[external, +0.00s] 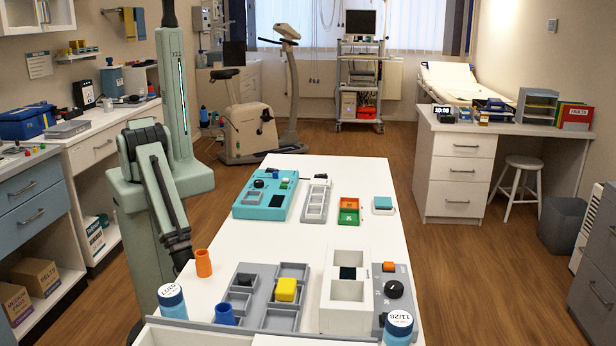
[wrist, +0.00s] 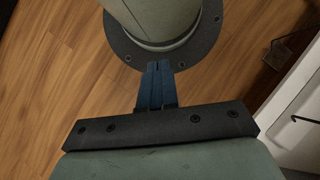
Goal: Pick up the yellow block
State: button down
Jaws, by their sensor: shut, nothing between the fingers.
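The yellow block (external: 286,289) sits upright in the grey compartment tray (external: 281,321) near the front of the white table in the external view. It is not visible in the wrist view. My gripper (wrist: 157,66) shows in the wrist view with its two dark blue fingers shut together and nothing between them. The fingers point toward a green-grey round part of my own body, with wooden floor around it. In the external view my arm hangs down at the table's left edge, well left of the block, and its fingers cannot be made out.
An orange cup (external: 204,263) and a white-capped blue bottle (external: 171,300) stand on the left side. A white box (external: 348,290) and a grey knob panel (external: 394,290) stand right. The table's middle (external: 330,233) is clear.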

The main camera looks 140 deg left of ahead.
dwell(0.3)
jog(key=c, duration=0.6)
grip_release()
jog(key=shift+o, duration=0.4)
jog(key=shift+o, duration=1)
